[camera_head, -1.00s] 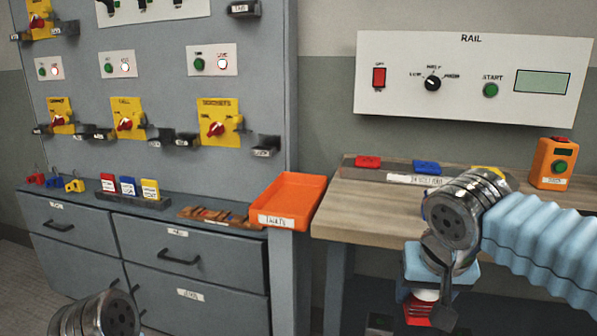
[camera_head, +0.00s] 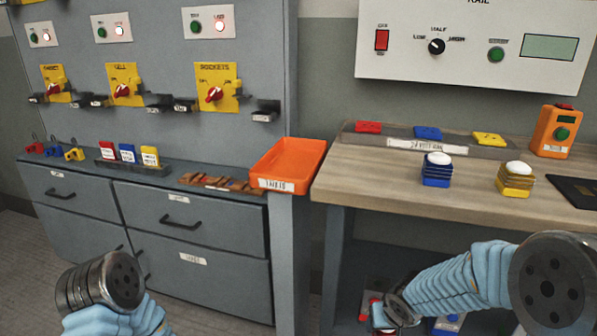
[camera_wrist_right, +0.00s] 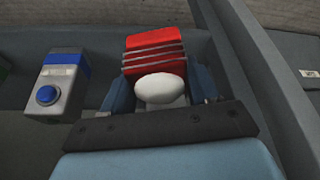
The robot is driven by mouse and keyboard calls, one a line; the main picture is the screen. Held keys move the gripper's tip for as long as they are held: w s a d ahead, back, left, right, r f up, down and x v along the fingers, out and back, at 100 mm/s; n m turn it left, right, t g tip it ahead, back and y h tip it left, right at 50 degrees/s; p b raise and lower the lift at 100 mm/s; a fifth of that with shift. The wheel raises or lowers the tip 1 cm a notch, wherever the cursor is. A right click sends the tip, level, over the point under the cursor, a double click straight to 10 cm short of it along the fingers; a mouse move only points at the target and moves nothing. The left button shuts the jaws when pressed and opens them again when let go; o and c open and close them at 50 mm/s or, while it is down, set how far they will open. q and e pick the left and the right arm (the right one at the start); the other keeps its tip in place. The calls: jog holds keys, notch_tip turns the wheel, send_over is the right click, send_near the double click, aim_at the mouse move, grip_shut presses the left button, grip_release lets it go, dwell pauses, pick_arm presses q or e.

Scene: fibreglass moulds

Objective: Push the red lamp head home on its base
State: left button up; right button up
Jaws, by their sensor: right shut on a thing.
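The red lamp head (camera_wrist_right: 153,58) has stacked red fins and a white dome. In the right wrist view it sits between the two fingers of my right gripper (camera_wrist_right: 160,90), which is shut on it. In the head view this gripper is low at the bottom edge, by the lower shelf, and its jaws are largely hidden. The red base (camera_head: 367,127) lies on a grey strip at the back of the wooden bench, left of a blue base (camera_head: 428,133) and a yellow base (camera_head: 489,139). My left gripper's fingers are out of view; only its arm shows.
A blue lamp head (camera_head: 436,170) and a yellow lamp head (camera_head: 514,180) stand on the wooden bench (camera_head: 375,190). An orange tray (camera_head: 288,160) is left of it, an orange button box (camera_head: 556,132) at back right. A blue-button box (camera_wrist_right: 52,82) is beside the held lamp head.

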dwell(0.5)
jog(key=a+r+n+y, duration=0.1)
jog(key=a+r+n, duration=0.1)
jog(key=a+n, duration=0.2)
jog(key=a+r+n+y, duration=0.2)
jog(key=a+r+n, duration=0.1)
jog(key=a, duration=0.8)
jog(key=shift+r+n+g, duration=0.15)
jog(key=shift+n+g, duration=0.25)
jog(key=shift+n, duration=0.1)
jog(key=w+a+f+n+g+y, duration=0.1)
jog(key=w+a+f+n, duration=0.2)
jog(key=w+f+n, duration=0.1)
jog(key=shift+a+f+n+g, duration=0.25)
jog(key=shift+f+n+g, duration=0.05)
jog(key=shift+f, duration=0.3)
jog(key=shift+r, duration=0.1)
jog(key=s+d+r+m+t+h, duration=0.2)
jog(key=s+d+r+m, duration=0.4)
jog(key=r, duration=0.4)
jog(key=shift+d+m, duration=0.6)
jog(key=shift+m, duration=0.4)
